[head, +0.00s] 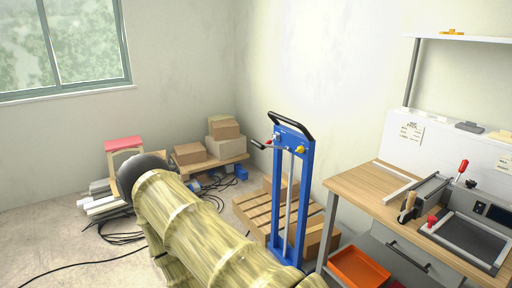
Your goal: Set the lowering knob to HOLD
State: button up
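A blue upright lift frame (309,194) with a black top handle (291,123) stands right of the middle in the head view. A small yellow knob (300,149) sits near the top right of its blue head. A lever with a red part (267,144) sticks out on the left of the head. The yellow knob may be the lowering knob; no HOLD marking can be read and its setting cannot be told. My gripper is not in view.
A wooden pallet (252,213) lies behind the lift's foot. A wooden workbench (365,187) with a red-knobbed machine (466,243) stands at right, above an orange bin (358,268). Cardboard boxes (224,129) and black cables (122,238) lie at the back left.

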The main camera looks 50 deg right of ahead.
aim_at(300, 149)
jog(key=z, duration=0.05)
jog(key=i, duration=0.75)
jog(key=z, duration=1.05)
jog(key=i, duration=0.6)
jog(key=z, duration=0.7)
